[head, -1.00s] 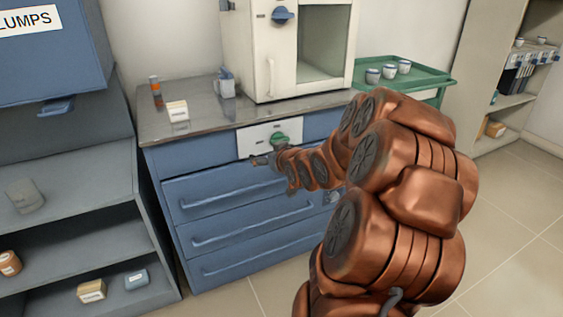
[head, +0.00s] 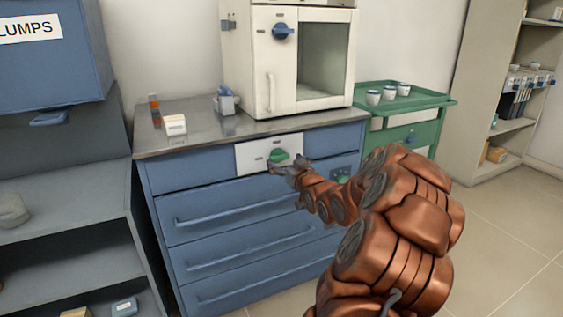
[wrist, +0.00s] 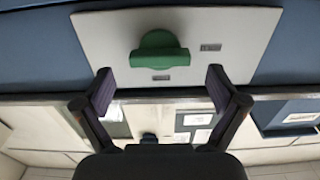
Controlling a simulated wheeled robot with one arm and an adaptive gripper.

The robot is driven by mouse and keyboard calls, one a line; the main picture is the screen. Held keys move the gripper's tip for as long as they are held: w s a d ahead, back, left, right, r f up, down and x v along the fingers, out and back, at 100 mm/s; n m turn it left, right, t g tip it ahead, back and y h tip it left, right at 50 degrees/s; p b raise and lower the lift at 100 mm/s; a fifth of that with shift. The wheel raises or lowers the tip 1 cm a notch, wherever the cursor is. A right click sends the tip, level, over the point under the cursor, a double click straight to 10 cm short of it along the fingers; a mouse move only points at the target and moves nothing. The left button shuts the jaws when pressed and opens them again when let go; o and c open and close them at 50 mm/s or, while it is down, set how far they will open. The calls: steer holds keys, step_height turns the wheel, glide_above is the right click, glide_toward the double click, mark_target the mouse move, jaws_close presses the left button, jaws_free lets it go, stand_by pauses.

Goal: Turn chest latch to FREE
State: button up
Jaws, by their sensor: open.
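The chest latch is a green knob (head: 279,156) on a white plate (head: 252,158) at the top front of the blue drawer chest (head: 235,215). In the wrist view the knob (wrist: 160,50) has a bar lying across the picture. Two small labels, too blurred to read, sit on the plate to its right and below it. My gripper (wrist: 160,86) is open and empty; its fingers lie below the knob in the wrist view, spread wider than it. In the head view my gripper (head: 284,169) is right at the knob, partly over the plate; contact cannot be told.
A white furnace (head: 275,75) with a blue knob (head: 283,31) stands on the chest's grey top. A white box (head: 175,125) and an orange-capped bottle (head: 154,104) stand there too. A green cart (head: 440,101) with cups is at right. Grey shelving (head: 60,200) is at left.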

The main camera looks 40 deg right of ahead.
mark_target(279, 157)
steer(key=shift+x, duration=1.2)
steer(key=shift+c, duration=0.4)
steer(key=c, duration=1.1)
steer(key=shift+o, duration=0.2)
